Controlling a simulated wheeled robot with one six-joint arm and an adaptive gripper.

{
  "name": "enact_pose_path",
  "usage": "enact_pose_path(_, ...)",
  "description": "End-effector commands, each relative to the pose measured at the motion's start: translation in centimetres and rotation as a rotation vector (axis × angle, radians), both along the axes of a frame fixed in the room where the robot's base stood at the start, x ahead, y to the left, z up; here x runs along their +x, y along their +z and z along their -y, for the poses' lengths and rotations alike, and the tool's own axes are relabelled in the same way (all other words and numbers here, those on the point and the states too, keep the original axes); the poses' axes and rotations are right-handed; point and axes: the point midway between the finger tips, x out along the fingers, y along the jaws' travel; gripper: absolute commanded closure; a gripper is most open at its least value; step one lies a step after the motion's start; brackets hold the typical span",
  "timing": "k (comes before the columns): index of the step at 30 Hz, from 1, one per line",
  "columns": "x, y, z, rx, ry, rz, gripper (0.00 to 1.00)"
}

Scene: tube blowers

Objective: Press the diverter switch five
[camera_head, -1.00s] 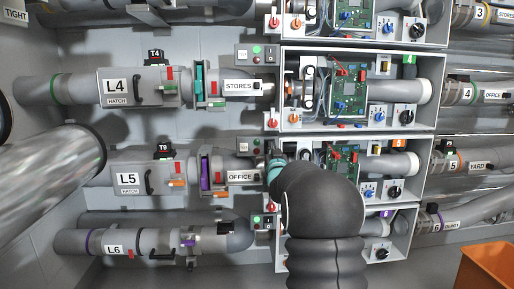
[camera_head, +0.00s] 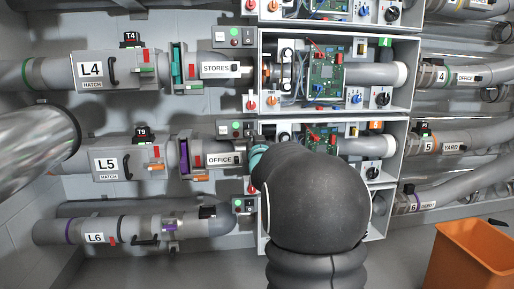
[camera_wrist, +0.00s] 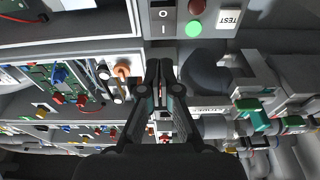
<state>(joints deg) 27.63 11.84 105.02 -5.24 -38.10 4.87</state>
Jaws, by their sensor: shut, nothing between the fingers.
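The row five cabinet, with an orange 5 tag (camera_head: 376,125), stands right of centre in the head view, beside the L5 tube (camera_head: 118,162). Its green circuit board (camera_head: 320,138) and a black knob (camera_head: 373,173) show. No readable label says which control is the diverter switch. My arm covers the lower part of this cabinet and hides my gripper in the head view. In the wrist view my gripper (camera_wrist: 165,66) is shut and empty. Its tips point toward a grey panel with an O/I rocker (camera_wrist: 163,18), a red light, a green light and a TEST button (camera_wrist: 229,18); contact cannot be told.
The row four cabinet (camera_head: 410,75) is above, with wires and knobs. The L4 tube (camera_head: 92,70) and L6 tube (camera_head: 97,238) run at left. A shiny pipe (camera_head: 35,140) juts in at far left. An orange bin (camera_head: 470,258) stands on the floor at lower right.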

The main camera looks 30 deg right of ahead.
Motion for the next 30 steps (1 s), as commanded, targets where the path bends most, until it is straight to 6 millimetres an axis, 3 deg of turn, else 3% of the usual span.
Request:
enact_pose_path(6, -3.3, -0.2, -1.7, 0.000, 0.002, -0.001, 1.00)
enact_pose_path(12, -4.8, -0.3, -2.3, 0.001, 0.001, -0.001, 1.00)
enact_pose_path(30, -5.0, -0.4, -2.4, 0.002, 0.001, -0.001, 1.00)
